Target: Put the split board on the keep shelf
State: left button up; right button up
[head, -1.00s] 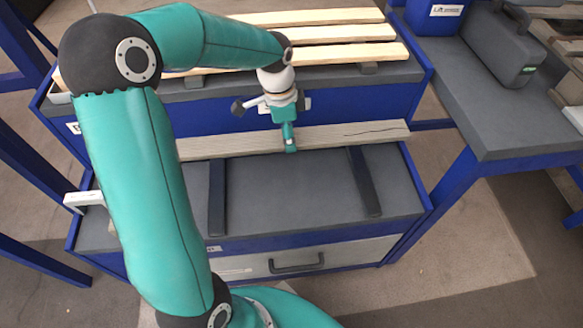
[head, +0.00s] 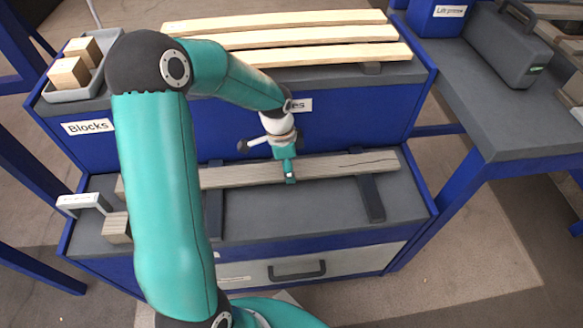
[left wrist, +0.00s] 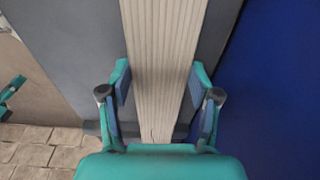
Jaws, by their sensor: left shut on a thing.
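The split board (head: 230,176), grey-brown with a dark crack near its right end, lies lengthwise across two dark rails on the grey lower shelf (head: 300,215). I cannot tell whether it touches the rails. My left gripper (head: 288,176) is shut on the board near its middle, from above. In the left wrist view my gripper (left wrist: 160,95) has one finger on each side of the board (left wrist: 165,50). My arm hides part of the board's left half. No label reading keep shelf can be read.
Three pale boards (head: 300,38) lie on the upper level behind. A grey tray (head: 75,93) of wooden blocks stands at its left. A wooden block (head: 116,228) and a white-topped bracket (head: 83,201) sit at the lower shelf's left. A dark case (head: 503,45) stands on the right bench.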

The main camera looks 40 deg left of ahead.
pick_arm(q)
jog(key=o, duration=0.9)
jog(key=shift+f, duration=0.15)
jog(key=o, duration=0.5)
jog(key=shift+r, duration=0.2)
jog(key=r+p, duration=0.1)
jog(key=r, duration=0.3)
jog(key=r+p, duration=0.1)
jog(key=r, duration=0.3)
jog(key=s+a+r+p, duration=0.1)
jog(key=r, duration=0.3)
